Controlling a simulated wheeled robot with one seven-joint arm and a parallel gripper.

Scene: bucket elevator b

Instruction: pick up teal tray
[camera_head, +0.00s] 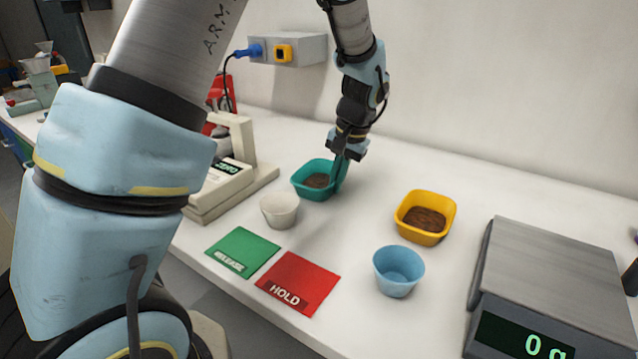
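The teal tray (299,186) stands upright on the white table, left of the middle of the view, with dark brown contents inside. My gripper (341,172) reaches down from above at the tray's right side. The fingers overlap the tray's right wall in the picture, and their similar colour blends with it. I cannot tell whether they touch the wall, are around it, or are open or shut. Part of the tray's right side is hidden behind the gripper.
A white cup (279,211) stands close in front of the tray. A yellow tray (424,233) with brown contents, a blue cup (398,271) and a scale (553,270) are to the right. Green (243,251) and red HOLD (298,283) mats lie in front. A beige device (232,180) stands left.

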